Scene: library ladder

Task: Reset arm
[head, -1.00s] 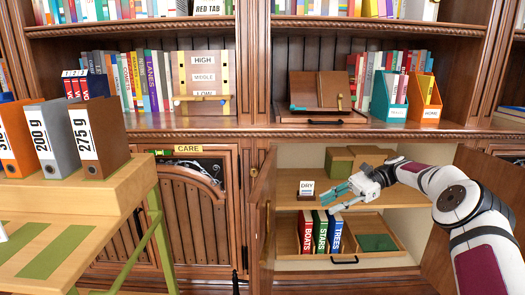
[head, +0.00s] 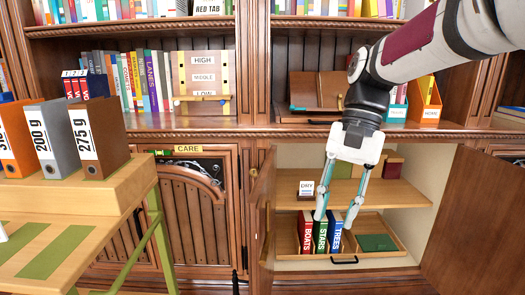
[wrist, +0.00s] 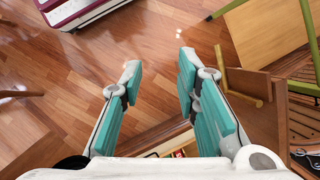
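My gripper (head: 334,217) hangs in front of the open lower cabinet in the head view, pointing down, with my arm reaching in from the upper right. Its two teal fingers (wrist: 158,82) are spread apart in the wrist view, with nothing between them but the wood floor far below. In the head view the fingertips overlap the tops of the green STARS book (head: 321,236) and blue TREES book (head: 336,236); I cannot tell whether they touch. The red BOATS book (head: 305,236) stands to their left.
The books stand in a pull-out tray (head: 390,247) with a green pad (head: 377,242). A DRY sign (head: 306,189) stands on the cabinet shelf (head: 405,194). Open doors (head: 453,225) flank the cabinet. A wooden desk (head: 70,215) with binders (head: 100,140) is at left.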

